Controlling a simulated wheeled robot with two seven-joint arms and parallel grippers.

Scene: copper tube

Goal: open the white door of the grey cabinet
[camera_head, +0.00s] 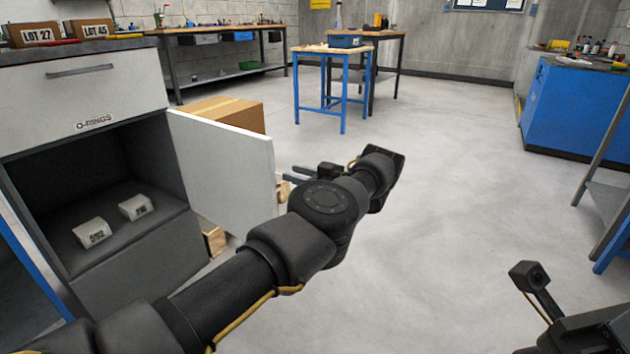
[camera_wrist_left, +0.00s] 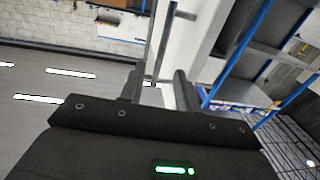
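The grey cabinet (camera_head: 150,243) stands at the left, with a drawer (camera_head: 85,85) shut above an open compartment. Its white door (camera_head: 225,165) stands swung well out, and the dark inside shows with two small labelled pale blocks (camera_head: 92,232) on its floor. My left gripper (camera_head: 288,172) is just beyond the door's free edge, its fingers pointing towards the door and partly hidden by my wrist. In the left wrist view its two fingers (camera_wrist_left: 157,88) are apart, with a thin upright bar or edge between them; I cannot tell whether they touch it. My right gripper's fingers do not show.
A cardboard box (camera_head: 222,112) stands on the floor behind the door. A blue-framed table (camera_head: 345,50) is further back. A blue cabinet (camera_head: 575,110) and a metal rack stand at the right. The floor in the middle is clear.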

